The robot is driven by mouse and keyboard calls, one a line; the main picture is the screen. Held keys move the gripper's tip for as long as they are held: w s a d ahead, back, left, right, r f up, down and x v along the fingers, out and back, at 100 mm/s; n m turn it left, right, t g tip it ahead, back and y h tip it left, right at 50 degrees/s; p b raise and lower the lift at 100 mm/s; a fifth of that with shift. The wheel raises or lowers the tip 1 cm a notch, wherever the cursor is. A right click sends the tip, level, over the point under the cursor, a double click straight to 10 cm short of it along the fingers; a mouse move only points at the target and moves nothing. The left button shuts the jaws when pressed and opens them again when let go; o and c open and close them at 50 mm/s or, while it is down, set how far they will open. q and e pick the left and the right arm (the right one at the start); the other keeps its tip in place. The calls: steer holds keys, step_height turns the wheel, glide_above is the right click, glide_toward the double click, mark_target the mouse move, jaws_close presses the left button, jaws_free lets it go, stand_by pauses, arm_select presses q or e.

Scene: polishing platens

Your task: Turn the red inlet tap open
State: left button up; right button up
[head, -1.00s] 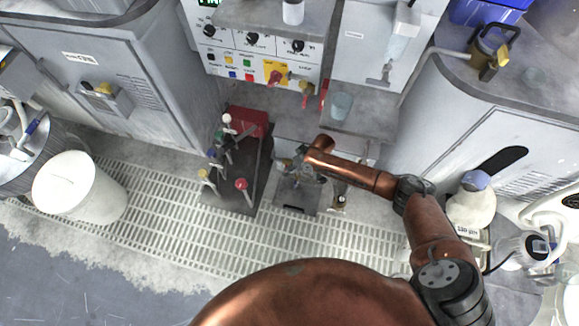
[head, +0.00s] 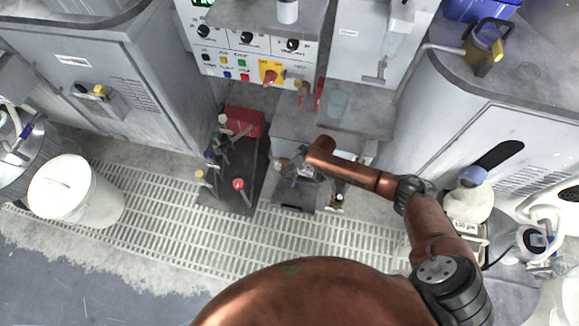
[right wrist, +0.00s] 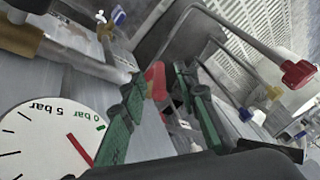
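My right gripper (head: 297,169) comes in from the right in the head view and hangs over the grey fixture below the control panel. In the right wrist view its two green-padded fingers (right wrist: 160,110) are spread apart. A red part (right wrist: 156,80), which looks like the red tap handle, shows in the gap between them, beyond the near pads. I cannot tell if a finger touches it. In the head view the gripper hides this spot. A round pressure gauge (right wrist: 50,140) with a red needle stands beside the left finger. My left gripper is not in view.
A dark stand with several colour-knobbed levers (head: 239,185) is left of the gripper. A red-capped lever (right wrist: 300,72) shows at the wrist view's right. Above is a control panel (head: 240,60); a white bucket (head: 75,190) stands left. Grey cabinets flank both sides.

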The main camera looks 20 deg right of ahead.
steer(key=v, duration=0.7)
steer(key=shift+r, duration=0.2)
steer(key=shift+c, duration=0.3)
